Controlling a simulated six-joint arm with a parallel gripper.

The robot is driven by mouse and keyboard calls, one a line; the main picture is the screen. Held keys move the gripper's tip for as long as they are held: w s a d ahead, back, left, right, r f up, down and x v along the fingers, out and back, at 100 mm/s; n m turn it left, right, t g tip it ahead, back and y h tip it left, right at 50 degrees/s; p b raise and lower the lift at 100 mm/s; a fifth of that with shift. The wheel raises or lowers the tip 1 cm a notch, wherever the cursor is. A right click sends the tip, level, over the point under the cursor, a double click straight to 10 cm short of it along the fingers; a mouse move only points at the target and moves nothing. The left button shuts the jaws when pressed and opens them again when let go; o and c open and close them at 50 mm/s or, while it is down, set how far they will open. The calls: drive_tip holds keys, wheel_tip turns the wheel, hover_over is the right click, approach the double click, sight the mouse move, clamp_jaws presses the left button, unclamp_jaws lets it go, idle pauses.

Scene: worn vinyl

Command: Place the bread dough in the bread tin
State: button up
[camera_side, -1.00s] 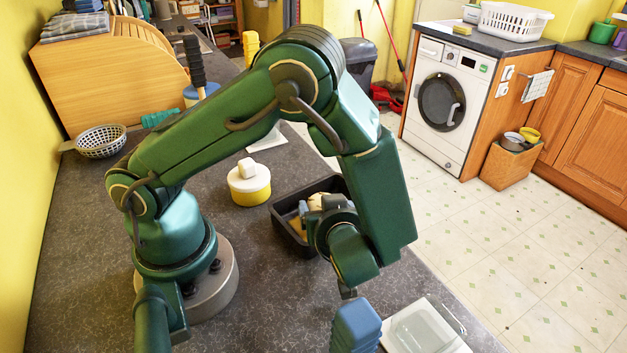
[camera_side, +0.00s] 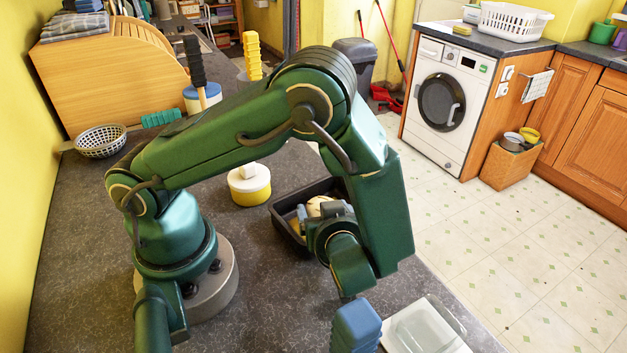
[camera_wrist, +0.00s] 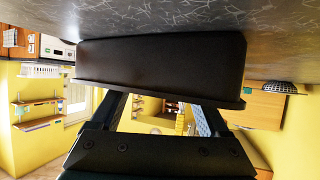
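The dark bread tin (camera_side: 283,229) stands on the worktop in the side view, partly hidden by my wrist. Its outer wall (camera_wrist: 160,65) fills much of the upper wrist view. The pale bread dough (camera_side: 316,206) shows at the tin's opening beside my gripper (camera_side: 305,217). Whether it rests on the tin's floor is hidden. In the wrist view, the two fingers of my gripper (camera_wrist: 163,108) are spread apart and run behind the tin's rim. Their tips are hidden there, so I cannot tell if they press on the dough.
A yellow and white round container (camera_side: 249,187) stands left of the tin. A blue stack (camera_side: 356,325) and a clear-lidded box (camera_side: 424,327) are near the front edge. A grey basket (camera_side: 100,141) sits at the back left. The worktop between the basket and the container is clear.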

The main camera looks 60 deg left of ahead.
drive_tip(key=shift+d+f, duration=0.2)
drive_tip(key=shift+f, duration=0.25)
drive_tip(key=shift+r, duration=0.25)
drive_tip(key=d+r, duration=0.1)
drive_tip(key=s+d+r, duration=0.1)
drive_tip(key=shift+d+r, duration=0.35)
drive_tip(key=shift+r, duration=0.05)
drive_tip(key=s+d+r+m+h, duration=0.1)
drive_tip(key=s+r+m+h, duration=0.2)
drive_tip(key=r+m+h, duration=0.3)
drive_tip(key=s+r+m+t+h, duration=0.1)
drive_tip(key=s+r+m+h, duration=0.3)
drive_tip(key=m, duration=0.4)
drive_tip(key=shift+d+r+h, duration=0.4)
drive_tip(key=shift+r+h, duration=0.5)
drive_tip(key=shift+r, duration=0.25)
